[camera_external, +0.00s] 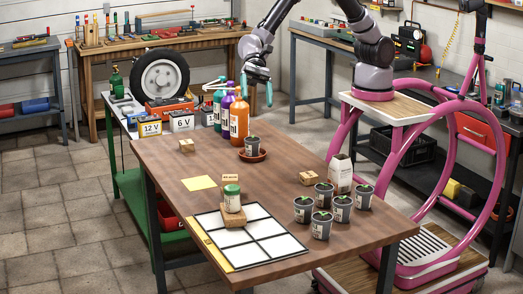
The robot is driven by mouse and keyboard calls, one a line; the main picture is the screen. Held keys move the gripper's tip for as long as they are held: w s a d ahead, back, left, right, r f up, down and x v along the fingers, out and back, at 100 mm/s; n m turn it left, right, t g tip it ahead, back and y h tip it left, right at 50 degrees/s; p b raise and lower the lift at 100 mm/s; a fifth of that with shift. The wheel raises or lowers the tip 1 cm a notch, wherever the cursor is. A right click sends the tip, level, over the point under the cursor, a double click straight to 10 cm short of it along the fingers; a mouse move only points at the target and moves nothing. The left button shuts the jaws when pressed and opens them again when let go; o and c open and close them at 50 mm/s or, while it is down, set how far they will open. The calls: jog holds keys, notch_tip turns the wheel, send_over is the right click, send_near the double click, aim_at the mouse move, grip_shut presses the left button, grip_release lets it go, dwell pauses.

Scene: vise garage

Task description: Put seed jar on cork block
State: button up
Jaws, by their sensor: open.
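The seed jar (231,190), small with a green lid and pale body, stands upright on top of a tan block (232,217), which looks like the cork block. The block sits on the white gridded board (266,238) near the front of the wooden table. My gripper (257,92) is open and empty, its teal fingers pointing down, above the far end of the table. It is well apart from the jar and block.
Several grey seedling pots (321,224) stand at the right of the table beside a white carton (340,175). Small wooden blocks (186,148) and a yellow note (199,183) lie about.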

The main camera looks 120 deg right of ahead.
jog(key=s+d+r+n+h, duration=0.1)
jog(key=s+d+r+n, duration=0.15)
jog(key=s+r, duration=0.3)
jog(key=s+d+r+n+g+h, duration=0.1)
jog(key=s+d+r+n, duration=0.15)
jog(key=s+r, duration=0.3)
jog(key=s+d+r+n+h, duration=0.1)
jog(key=s+d+r+n, duration=0.15)
jog(key=s+r, duration=0.35)
jog(key=s+d+n+t+h, duration=0.1)
jog(key=s+d+n+h, duration=0.2)
jog(key=s+d, duration=0.4)
jog(key=s+d+r+n+t+h, duration=0.1)
jog(key=s+d, duration=0.6)
jog(key=s, duration=0.7)
jog(key=n+t+h, duration=0.1)
jog(key=n+h, duration=0.1)
jog(key=shift+s+d+h, duration=0.3)
jog(key=shift+d, duration=0.05)
